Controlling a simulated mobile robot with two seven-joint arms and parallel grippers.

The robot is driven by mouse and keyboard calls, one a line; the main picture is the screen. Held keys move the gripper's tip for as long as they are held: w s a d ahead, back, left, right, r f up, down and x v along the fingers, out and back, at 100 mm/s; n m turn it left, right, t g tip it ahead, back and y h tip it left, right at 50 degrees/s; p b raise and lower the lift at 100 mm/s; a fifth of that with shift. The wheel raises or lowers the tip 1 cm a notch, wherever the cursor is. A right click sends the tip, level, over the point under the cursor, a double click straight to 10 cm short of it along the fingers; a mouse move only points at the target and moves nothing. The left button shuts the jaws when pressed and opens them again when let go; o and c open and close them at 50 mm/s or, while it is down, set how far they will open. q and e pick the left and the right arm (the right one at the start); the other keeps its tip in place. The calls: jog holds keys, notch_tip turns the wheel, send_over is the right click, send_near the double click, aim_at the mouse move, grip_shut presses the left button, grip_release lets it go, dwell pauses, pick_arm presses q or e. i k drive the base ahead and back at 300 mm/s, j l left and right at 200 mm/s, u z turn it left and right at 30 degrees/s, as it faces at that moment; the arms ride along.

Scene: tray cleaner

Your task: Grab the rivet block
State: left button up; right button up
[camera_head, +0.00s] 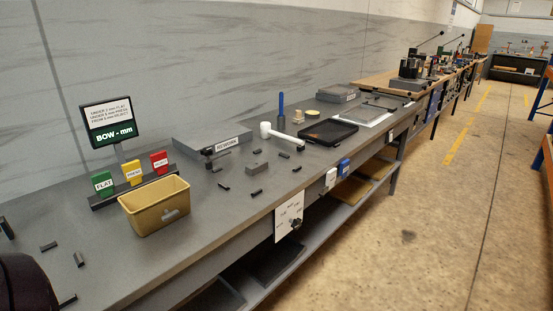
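A small plain grey block (257,168), which looks like the rivet block, lies on the grey workbench (190,240). It sits among scattered short black pieces, in front of the white-headed mallet. Nothing touches it that I can see. A dark rounded part at the bottom left corner looks like part of my own arm. It is far to the left of the block. No gripper fingers can be made out in this view.
A tan bin (154,207) stands left of the block, before green, yellow and red label stands (132,174). A grey REWORK box (212,140), mallet (281,134) and black tray (329,133) lie behind. Short black pieces (257,192) surround the block.

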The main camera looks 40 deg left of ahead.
aim_at(253, 168)
jog(key=i, duration=2.7)
jog(key=i+u, duration=0.3)
jog(key=u, duration=0.15)
jog(key=i+l+u, duration=0.2)
jog(key=u, duration=0.2)
jog(key=i+u, duration=0.15)
jog(key=u, duration=2.8)
